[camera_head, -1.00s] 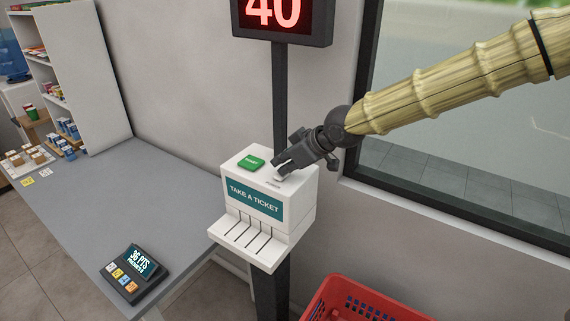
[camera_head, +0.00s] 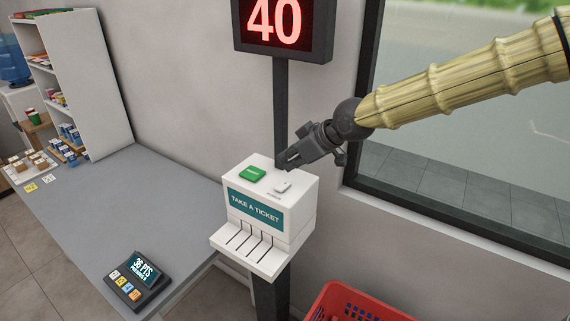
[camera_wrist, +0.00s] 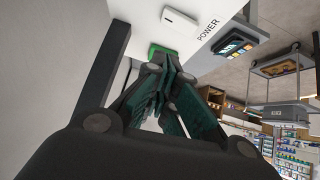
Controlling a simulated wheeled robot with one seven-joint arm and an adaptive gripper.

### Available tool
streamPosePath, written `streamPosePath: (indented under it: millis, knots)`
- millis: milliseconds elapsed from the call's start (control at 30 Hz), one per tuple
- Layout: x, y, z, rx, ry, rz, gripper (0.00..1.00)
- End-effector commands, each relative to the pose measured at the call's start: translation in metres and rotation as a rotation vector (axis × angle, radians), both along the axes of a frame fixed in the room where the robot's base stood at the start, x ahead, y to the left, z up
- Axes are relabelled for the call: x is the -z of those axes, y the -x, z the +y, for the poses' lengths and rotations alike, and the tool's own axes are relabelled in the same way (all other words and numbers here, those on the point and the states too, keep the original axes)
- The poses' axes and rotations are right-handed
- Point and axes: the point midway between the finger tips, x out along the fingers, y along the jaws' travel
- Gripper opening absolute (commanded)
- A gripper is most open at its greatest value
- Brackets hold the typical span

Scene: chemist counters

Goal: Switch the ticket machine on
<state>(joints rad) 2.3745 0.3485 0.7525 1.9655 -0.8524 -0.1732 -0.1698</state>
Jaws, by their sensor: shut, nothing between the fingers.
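The ticket machine (camera_head: 265,212) is a white box on a dark post, with a teal "TAKE A TICKET" label and a slotted tray. On its top are a green button (camera_head: 251,174) and a small white switch (camera_head: 283,187). In the wrist view the white switch (camera_wrist: 180,19) lies beside the word POWER, and the green button (camera_wrist: 160,50) is partly hidden behind the fingers. My gripper (camera_head: 281,167) is shut and empty. It is at the machine's back edge, behind the switch and apart from it. I cannot tell the switch's on or off position.
A red display (camera_head: 274,22) reading 40 stands above on the post. A grey counter (camera_head: 130,205) with a card terminal (camera_head: 137,280) is to the left. A red basket (camera_head: 360,301) is below right. A window (camera_head: 455,150) is behind my arm.

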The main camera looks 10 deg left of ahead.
Motion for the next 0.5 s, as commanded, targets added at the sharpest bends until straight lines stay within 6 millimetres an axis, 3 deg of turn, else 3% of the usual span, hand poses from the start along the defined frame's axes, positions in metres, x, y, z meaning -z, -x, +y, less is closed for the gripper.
streamPosePath:
  millis: [500]
  knots:
    - [-0.046, 0.013, -0.047, 0.001, -0.001, -0.002, 0.00]
